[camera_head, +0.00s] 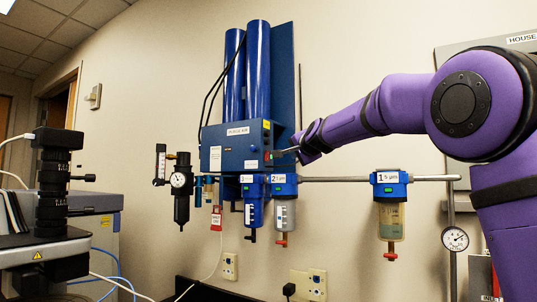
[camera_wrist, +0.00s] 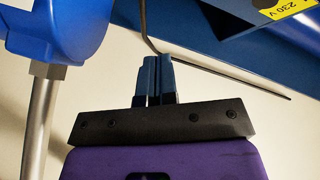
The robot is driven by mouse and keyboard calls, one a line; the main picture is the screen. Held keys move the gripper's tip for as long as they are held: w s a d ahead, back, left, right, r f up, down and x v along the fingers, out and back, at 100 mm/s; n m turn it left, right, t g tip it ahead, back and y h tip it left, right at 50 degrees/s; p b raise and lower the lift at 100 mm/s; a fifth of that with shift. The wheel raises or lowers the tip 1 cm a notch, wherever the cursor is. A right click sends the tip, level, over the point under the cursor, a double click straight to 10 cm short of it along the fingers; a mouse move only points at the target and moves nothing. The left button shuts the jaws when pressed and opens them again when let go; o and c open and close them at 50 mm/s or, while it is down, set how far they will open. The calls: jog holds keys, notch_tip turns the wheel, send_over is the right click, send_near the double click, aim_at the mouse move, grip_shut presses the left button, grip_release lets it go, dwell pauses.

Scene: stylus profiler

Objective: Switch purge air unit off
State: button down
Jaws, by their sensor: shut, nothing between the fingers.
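The purge air unit (camera_head: 236,150) is a blue box on the wall with two tall blue cylinders (camera_head: 257,70) above it. Its right side panel carries small controls, with a small red part (camera_head: 268,156) near the lower front edge. My gripper (camera_head: 278,152) is shut and empty, its tips at or very near that side panel; I cannot tell whether they touch. In the wrist view the shut fingers (camera_wrist: 154,75) point towards the underside of a blue surface with a yellow 230 V label (camera_wrist: 285,8). The switch itself is not clear in the wrist view.
A gauge regulator (camera_head: 181,182) is at left of the unit. A dial gauge (camera_head: 455,238) is at right. A black microscope-like instrument (camera_head: 55,190) stands at far left.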

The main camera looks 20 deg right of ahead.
jog(key=shift+w+a+r, duration=0.25)
jog(key=shift+w+a, duration=0.85)
jog(key=shift+a, duration=0.05)
jog(key=shift+w+a+r, duration=0.2)
jog(key=shift+w+a, duration=0.9)
jog(key=shift+w+a, duration=0.1)
dwell(0.5)
jog(key=shift+w+a, duration=0.2)
jog(key=shift+w+a, duration=0.2)
dwell(0.8)
jog(key=shift+s+d, duration=0.1)
jog(key=shift+s+d, duration=0.4)
dwell(0.4)
jog(key=shift+s+d+f, duration=0.15)
jog(key=shift+s+d, duration=0.55)
jog(key=shift+d, duration=0.05)
jog(key=shift+s+d+f, duration=0.1)
jog(key=shift+s+d, duration=0.6)
jog(key=shift+d, duration=0.05)
jog(key=shift+s+d+f, duration=0.1)
jog(key=shift+s+d, duration=0.15)
jog(key=shift+s, duration=0.1)
